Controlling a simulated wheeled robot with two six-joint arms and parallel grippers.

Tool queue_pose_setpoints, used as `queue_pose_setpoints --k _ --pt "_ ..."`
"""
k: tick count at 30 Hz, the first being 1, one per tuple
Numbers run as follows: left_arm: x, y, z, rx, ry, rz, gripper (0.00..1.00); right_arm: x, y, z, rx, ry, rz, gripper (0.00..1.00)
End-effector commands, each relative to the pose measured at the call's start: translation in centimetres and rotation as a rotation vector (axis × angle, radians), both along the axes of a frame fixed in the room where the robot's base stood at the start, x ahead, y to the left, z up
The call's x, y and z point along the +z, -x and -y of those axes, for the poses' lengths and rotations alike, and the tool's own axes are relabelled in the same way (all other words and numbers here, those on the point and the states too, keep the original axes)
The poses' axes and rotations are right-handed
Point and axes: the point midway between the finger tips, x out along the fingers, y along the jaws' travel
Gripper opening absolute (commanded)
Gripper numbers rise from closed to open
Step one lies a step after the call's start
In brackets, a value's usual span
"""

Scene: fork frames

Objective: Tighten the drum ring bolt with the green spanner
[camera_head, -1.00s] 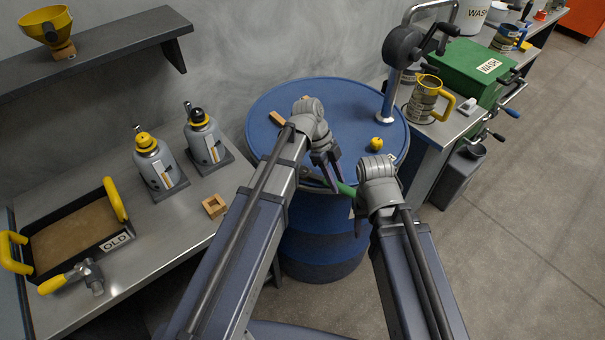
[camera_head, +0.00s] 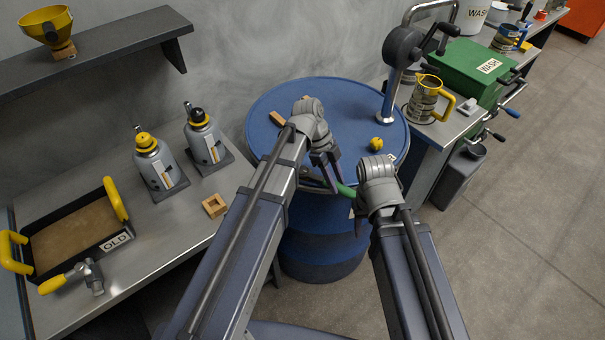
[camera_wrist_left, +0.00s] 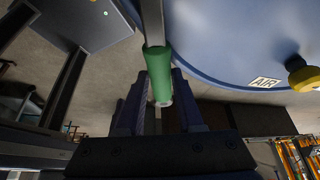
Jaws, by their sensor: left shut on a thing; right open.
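The blue drum (camera_head: 290,100) stands upright in the middle of the head view. My left gripper (camera_head: 334,182) is at the drum's near rim, shut on the green spanner (camera_head: 346,190). In the left wrist view the spanner's green handle (camera_wrist_left: 158,75) lies between the jaws (camera_wrist_left: 152,105), and its grey shank runs up along the drum (camera_wrist_left: 225,45) out of the picture. The spanner's head and the ring bolt are hidden or too small to make out. My right gripper (camera_head: 358,222) is open and lower, just right of the left one, in front of the drum's side.
A yellow cap (camera_head: 376,145) and a wooden piece (camera_head: 277,118) lie on the drum top beside a grey pump (camera_head: 393,80). The left bench holds two grey bottles (camera_head: 160,165), a wooden block (camera_head: 214,206) and an OLD tray (camera_head: 118,243).

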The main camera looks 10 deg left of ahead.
Motion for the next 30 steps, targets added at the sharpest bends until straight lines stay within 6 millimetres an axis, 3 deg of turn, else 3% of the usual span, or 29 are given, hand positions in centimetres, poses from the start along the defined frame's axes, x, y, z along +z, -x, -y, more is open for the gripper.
queue_pose_setpoints --k 30 --pt "0.0 3.4 -2.0 -0.355 -0.001 0.000 0.00 0.0 0.0 0.0 0.000 0.000 0.000 0.50"
